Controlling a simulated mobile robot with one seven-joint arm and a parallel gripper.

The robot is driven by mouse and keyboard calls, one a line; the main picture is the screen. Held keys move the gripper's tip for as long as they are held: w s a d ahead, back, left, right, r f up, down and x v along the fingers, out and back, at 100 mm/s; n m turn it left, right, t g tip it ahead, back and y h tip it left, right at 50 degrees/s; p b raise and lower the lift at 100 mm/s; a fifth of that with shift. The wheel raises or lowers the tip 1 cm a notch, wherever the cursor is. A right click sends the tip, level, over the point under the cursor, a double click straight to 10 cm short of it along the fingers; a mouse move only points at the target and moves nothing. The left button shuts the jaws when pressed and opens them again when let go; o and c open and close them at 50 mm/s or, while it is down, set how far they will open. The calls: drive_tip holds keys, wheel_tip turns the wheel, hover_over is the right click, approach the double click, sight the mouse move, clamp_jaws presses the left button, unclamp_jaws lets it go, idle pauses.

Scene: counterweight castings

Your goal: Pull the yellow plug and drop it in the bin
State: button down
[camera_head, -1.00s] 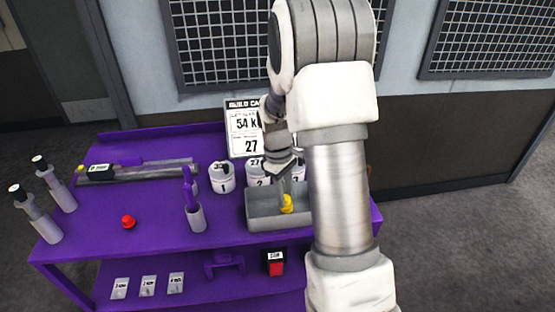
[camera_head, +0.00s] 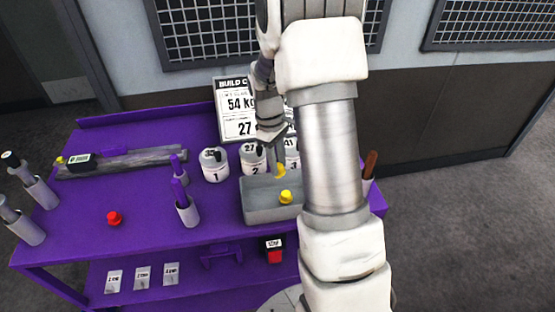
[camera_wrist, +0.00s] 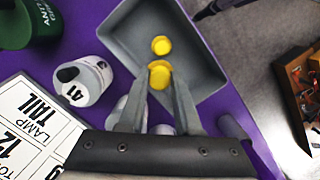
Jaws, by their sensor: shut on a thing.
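My gripper (camera_head: 280,165) is shut on a yellow plug (camera_head: 281,171), held above the grey bin (camera_head: 256,212). In the wrist view the held yellow plug (camera_wrist: 160,75) sits between the fingertips (camera_wrist: 159,70), and the bin (camera_wrist: 203,45) lies below. A second yellow round piece (camera_head: 285,197) appears inside the bin, apart from the held plug; it also shows in the wrist view (camera_wrist: 161,45).
Numbered white canisters (camera_head: 214,164) and a sign card (camera_head: 237,110) stand behind the bin on the purple bench (camera_head: 145,205). A grey cup (camera_head: 188,212) with purple-handled tools, a red button (camera_head: 114,218) and a grey rail (camera_head: 130,163) are to the left.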

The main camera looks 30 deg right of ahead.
drive_tip(key=shift+f+b, duration=1.35)
drive_tip(key=shift+f, duration=0.95)
drive_tip(key=c, duration=0.5)
unclamp_jaws()
drive_tip(key=shift+r, duration=0.1)
drive_tip(key=r, duration=0.5)
drive_tip(key=w+r, duration=0.1)
drive_tip(key=r, duration=0.5)
drive_tip(key=w+a+r, duration=0.1)
drive_tip(key=r, duration=0.5)
drive_tip(key=shift+w+a+p, duration=0.1)
drive_tip(key=shift+w+p, duration=0.05)
drive_tip(key=shift+p, duration=0.15)
drive_tip(key=shift+r, duration=0.1)
